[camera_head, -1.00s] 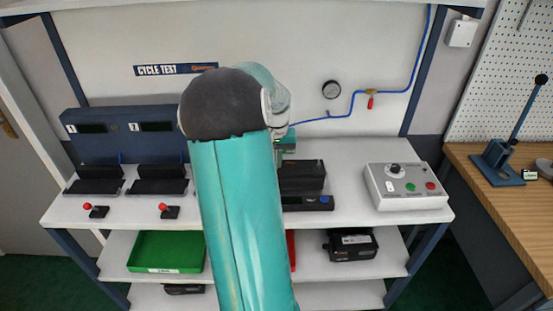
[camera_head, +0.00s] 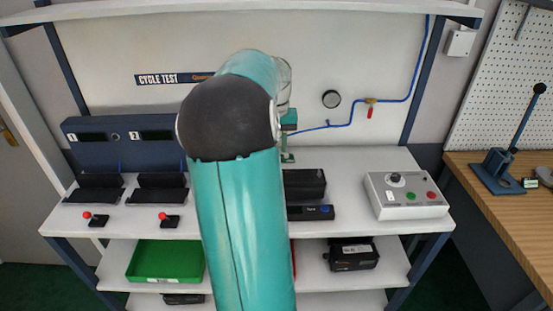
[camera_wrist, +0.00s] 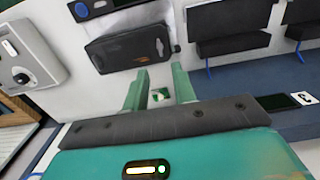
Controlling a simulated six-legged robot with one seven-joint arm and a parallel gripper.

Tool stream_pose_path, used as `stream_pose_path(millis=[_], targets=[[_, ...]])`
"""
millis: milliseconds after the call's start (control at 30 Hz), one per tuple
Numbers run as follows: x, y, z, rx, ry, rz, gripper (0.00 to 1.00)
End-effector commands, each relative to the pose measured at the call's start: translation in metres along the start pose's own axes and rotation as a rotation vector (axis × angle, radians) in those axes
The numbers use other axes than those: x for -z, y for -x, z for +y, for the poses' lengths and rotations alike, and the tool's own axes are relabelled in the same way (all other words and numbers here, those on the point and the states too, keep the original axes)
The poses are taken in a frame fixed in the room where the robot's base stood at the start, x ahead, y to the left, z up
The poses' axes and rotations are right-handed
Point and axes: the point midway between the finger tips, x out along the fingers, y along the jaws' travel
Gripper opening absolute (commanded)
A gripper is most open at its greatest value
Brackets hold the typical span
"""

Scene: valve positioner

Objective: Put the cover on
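A black housing (camera_head: 303,184) stands on the white bench right of my arm, behind a flat dark unit with a blue button (camera_head: 325,209). The housing also shows in the wrist view (camera_wrist: 128,48) as a dark, rounded block just beyond my fingers. I cannot tell whether a cover is on it, and no separate cover is clearly identifiable. My gripper (camera_wrist: 160,88) has two green fingers apart, with only a small green and white patch seen between them. In the head view my gripper (camera_head: 288,150) is partly hidden by my arm, over the back of the bench.
Two black cradles (camera_head: 97,188) (camera_head: 160,188) stand left, before a blue panel (camera_head: 115,138). A grey control box (camera_head: 403,195) is at right. A green bin (camera_head: 165,262) and a black device (camera_head: 351,254) sit below.

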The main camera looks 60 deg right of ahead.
Motion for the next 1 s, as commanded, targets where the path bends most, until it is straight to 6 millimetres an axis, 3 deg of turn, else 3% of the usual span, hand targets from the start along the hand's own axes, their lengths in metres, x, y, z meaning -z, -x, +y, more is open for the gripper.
stream_pose_path(millis=[200, 467, 567, 667, 767, 900, 1000], targets=[[0.0, 0.026, 0.0, 0.0, 0.0, 0.001, 0.27], [0.0, 0.029, 0.0, 0.0, 0.0, 0.0, 0.27], [-0.004, 0.031, -0.009, 0.008, 0.016, 0.006, 0.27], [-0.018, 0.039, -0.037, 0.032, 0.07, 0.029, 0.27], [-0.048, 0.051, -0.085, 0.071, 0.166, 0.064, 0.27], [-0.11, 0.066, -0.154, 0.129, 0.335, 0.125, 0.27], [-0.162, 0.073, -0.194, 0.163, 0.46, 0.167, 0.27]])
